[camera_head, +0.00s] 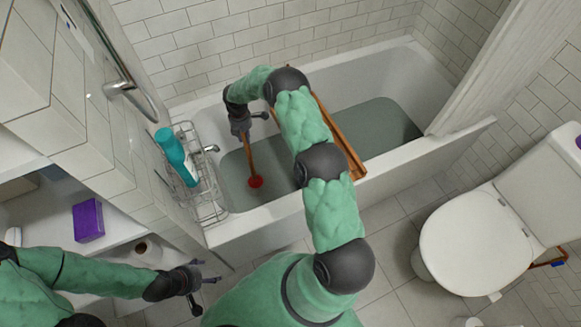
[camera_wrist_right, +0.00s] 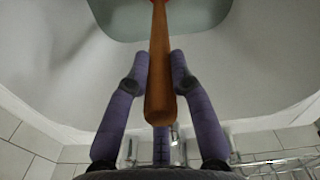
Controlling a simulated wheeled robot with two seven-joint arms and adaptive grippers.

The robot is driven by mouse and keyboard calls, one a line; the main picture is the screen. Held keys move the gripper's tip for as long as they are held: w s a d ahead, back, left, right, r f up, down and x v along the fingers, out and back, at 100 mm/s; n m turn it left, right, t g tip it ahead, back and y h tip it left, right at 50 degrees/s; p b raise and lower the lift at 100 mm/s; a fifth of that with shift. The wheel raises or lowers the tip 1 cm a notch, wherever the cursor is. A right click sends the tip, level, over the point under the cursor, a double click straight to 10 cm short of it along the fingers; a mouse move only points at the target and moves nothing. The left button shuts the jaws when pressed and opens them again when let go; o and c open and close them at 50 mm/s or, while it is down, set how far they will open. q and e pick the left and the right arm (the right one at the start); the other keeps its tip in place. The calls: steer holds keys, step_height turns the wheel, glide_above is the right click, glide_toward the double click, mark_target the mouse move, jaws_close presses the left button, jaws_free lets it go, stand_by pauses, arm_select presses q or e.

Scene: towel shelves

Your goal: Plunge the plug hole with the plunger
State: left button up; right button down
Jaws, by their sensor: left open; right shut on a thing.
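The plunger has a wooden handle (camera_head: 249,157) and a red cup (camera_head: 256,182). My right gripper (camera_head: 242,122) is shut on the upper part of the handle, over the tub. In the right wrist view the handle (camera_wrist_right: 160,75) lies between my right gripper's fingers (camera_wrist_right: 160,80), with a bit of red at the top edge. The cup points down in the tub at the near left end, at the grey-green water (camera_head: 285,170). The plug hole is not visible; I cannot tell whether the cup covers it. My left gripper (camera_head: 197,279) is open and empty, outside the tub.
A wooden bath rack (camera_head: 350,160) lies across the bathtub (camera_head: 260,222), partly behind my right arm. A wire basket (camera_head: 208,207) holds a teal bottle (camera_head: 172,150) at the tub's left end. A tap (camera_head: 211,149) is near the cup. A toilet (camera_head: 478,243) stands at right.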

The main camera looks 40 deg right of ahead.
steer(key=shift+s, duration=0.1)
stand_by(0.4)
steer(key=shift+r+p, duration=0.9)
steer(key=shift+r, duration=0.9)
steer(key=shift+r+p, duration=2.5)
steer(key=shift+r, duration=1.8)
steer(key=shift+r, duration=0.1)
step_height(320, 180, up, 32)
steer(key=p, duration=2)
